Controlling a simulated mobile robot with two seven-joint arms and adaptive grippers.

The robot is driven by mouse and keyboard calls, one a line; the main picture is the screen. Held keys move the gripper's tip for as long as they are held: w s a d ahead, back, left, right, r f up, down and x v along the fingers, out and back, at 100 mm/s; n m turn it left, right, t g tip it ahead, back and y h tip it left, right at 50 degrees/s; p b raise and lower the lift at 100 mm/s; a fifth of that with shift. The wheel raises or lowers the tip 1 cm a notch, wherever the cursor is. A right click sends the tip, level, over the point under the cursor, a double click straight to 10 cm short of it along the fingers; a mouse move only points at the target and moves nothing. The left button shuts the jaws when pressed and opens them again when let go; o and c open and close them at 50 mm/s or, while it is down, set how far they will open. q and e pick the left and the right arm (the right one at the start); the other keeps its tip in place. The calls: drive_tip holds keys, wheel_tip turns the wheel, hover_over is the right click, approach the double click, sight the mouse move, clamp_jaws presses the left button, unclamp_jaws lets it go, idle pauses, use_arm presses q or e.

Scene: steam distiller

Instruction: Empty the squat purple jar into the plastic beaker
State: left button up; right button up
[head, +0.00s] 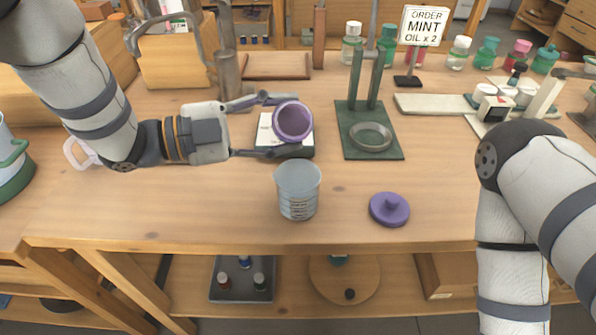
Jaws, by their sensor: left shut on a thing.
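The squat purple jar (308,134) is tipped on its side above the table, its open mouth facing me. I cannot make out any contents in it. My left gripper (287,124) comes in from the left and is shut on the jar, one finger above and one below. The clear plastic beaker (298,192) stands upright on the table, nearer to me and just below the jar in the picture, apart from it. A purple lid with a knob (389,209) lies on the table to the right of the beaker. My right gripper is out of view.
A small scale with a pale top (266,137) sits behind the jar. A green stand with a ring (376,112) is to its right, and an order sign (422,27) and several bottles stand behind. The table's front left is clear.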

sight(276, 122)
use_arm(q)
drive_tip(key=shift+r+m+t+h+b, duration=0.15)
drive_tip(key=shift+r+m+b, duration=0.15)
drive_tip(key=shift+m, duration=0.4)
drive_tip(key=shift+r+m+t+h+b, duration=0.15)
drive_tip(key=shift+r+m, duration=0.1)
drive_tip(key=shift+m, duration=0.45)
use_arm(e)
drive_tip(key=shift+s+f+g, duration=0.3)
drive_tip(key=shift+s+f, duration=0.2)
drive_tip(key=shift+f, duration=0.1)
use_arm(q)
drive_tip(key=shift+f+m+b, duration=0.45)
drive_tip(key=shift+m+b, duration=0.2)
drive_tip(key=shift+m, duration=0.25)
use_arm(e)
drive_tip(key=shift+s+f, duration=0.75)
use_arm(q)
drive_tip(key=shift+s+r, duration=0.15)
drive_tip(key=shift+r, duration=0.05)
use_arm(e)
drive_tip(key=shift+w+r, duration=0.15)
use_arm(q)
drive_tip(key=shift+s, duration=0.1)
drive_tip(key=shift+s+d+r+m+p, duration=0.15)
drive_tip(key=shift+s+m+p, duration=0.3)
drive_tip(key=shift+m, duration=0.45)
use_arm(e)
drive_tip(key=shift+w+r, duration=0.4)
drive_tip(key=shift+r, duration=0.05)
